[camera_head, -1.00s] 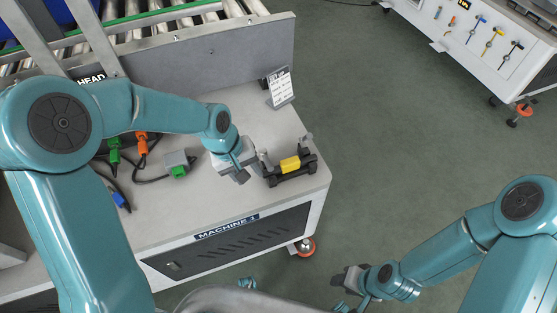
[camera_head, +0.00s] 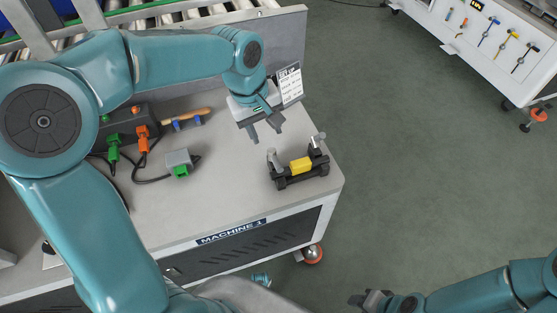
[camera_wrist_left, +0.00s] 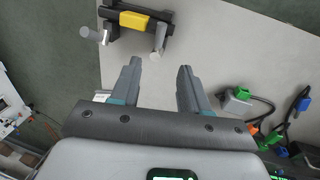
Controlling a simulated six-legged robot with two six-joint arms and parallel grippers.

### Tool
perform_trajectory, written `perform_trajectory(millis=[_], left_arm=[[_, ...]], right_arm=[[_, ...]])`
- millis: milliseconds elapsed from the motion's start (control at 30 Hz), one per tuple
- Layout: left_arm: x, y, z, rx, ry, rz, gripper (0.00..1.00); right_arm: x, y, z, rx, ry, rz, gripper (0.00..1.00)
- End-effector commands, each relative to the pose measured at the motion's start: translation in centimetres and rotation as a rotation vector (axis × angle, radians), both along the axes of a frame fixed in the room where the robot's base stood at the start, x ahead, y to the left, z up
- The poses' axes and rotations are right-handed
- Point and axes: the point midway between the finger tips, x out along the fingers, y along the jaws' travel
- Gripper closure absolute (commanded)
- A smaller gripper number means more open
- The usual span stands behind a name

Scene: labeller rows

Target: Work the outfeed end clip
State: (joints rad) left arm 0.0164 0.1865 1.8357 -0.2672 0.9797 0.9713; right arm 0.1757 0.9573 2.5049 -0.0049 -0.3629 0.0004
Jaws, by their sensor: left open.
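The end clip is a black fixture with a yellow middle block (camera_head: 301,166) and a grey lever at each end. It sits near the right front corner of the grey machine top (camera_head: 225,205). Both levers stick up from the body. My left gripper (camera_head: 266,134) is open and empty, above the bench and behind the clip. In the left wrist view the clip's yellow block (camera_wrist_left: 134,20) lies beyond the open left fingers (camera_wrist_left: 160,68), with no visible contact. My right gripper (camera_head: 368,299) is at the bottom edge, far from the clip, its fingers unclear.
A set-up card (camera_head: 290,85) stands behind the left gripper. Green (camera_head: 113,150) and orange (camera_head: 142,139) plugs, a grey connector box (camera_head: 179,162) and a wooden-handled tool (camera_head: 187,119) lie to the left. A tool cart (camera_head: 490,45) stands back right across open floor.

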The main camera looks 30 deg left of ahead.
Motion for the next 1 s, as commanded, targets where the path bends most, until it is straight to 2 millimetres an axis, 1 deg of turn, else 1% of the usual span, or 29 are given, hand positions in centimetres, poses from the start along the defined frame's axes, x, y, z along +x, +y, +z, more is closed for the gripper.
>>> perform_trajectory(millis=[33, 300, 400, 500, 600, 700, 1000], left_arm=[[0.0, -0.1, -1.5, 0.0, 0.006, -0.001, 0.55], [1.0, -0.8, -8.0, -0.001, 0.006, 0.0, 0.55], [1.4, -1.1, -10.1, 0.0, 0.006, -0.001, 0.55], [1.7, -1.3, -11.8, -0.001, 0.003, -0.001, 0.55], [2.0, -1.4, -13.1, -0.001, 0.003, -0.003, 0.55], [2.2, -1.5, -13.7, 0.0, 0.001, -0.003, 0.55], [2.2, -1.6, -14.0, 0.0, 0.0, -0.003, 0.55]], right_arm=[[0.0, 0.0, -0.6, 0.0, 0.0, 0.0, 0.57], [0.0, 0.0, -2.2, 0.0, 0.0, 0.0, 0.57], [0.0, 0.0, -2.7, 0.0, 0.0, 0.0, 0.57], [0.0, 0.0, -3.1, 0.0, 0.0, 0.0, 0.57], [0.0, 0.0, -3.3, 0.0, 0.0, 0.0, 0.57], [0.0, 0.0, -3.4, 0.0, 0.0, 0.0, 0.57], [0.0, 0.0, -3.4, 0.0, 0.0, 0.0, 0.57]])
